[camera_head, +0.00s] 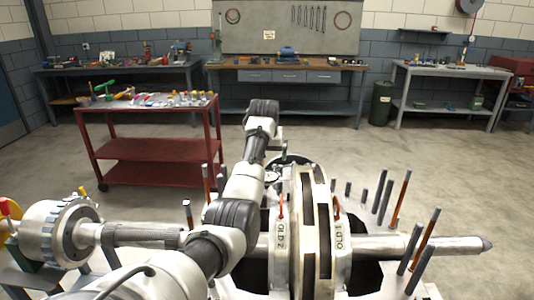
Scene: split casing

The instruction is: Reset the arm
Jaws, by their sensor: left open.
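My left arm rises from the lower left and reaches over the left side of the opened casing. Its wrist bends at the far end, and my left gripper (272,177) seems to be open near the casing's back; its fingers show only small and unclear. I see nothing held in it. A ring marked OLD 2 (281,245) and a ring marked OLD 1 (341,240) sit around the rotor (309,225) in the casing. The rotor's shaft (420,245) runs out to the right. My right gripper is not in view.
Several upright studs (400,197), some partly orange, stand around the casing. A drum-shaped coupling (45,235) is at the left. A red cart (150,147) with small tools stands behind it. Workbenches (455,72) line the back wall, with a green bin (382,103). The floor between is clear.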

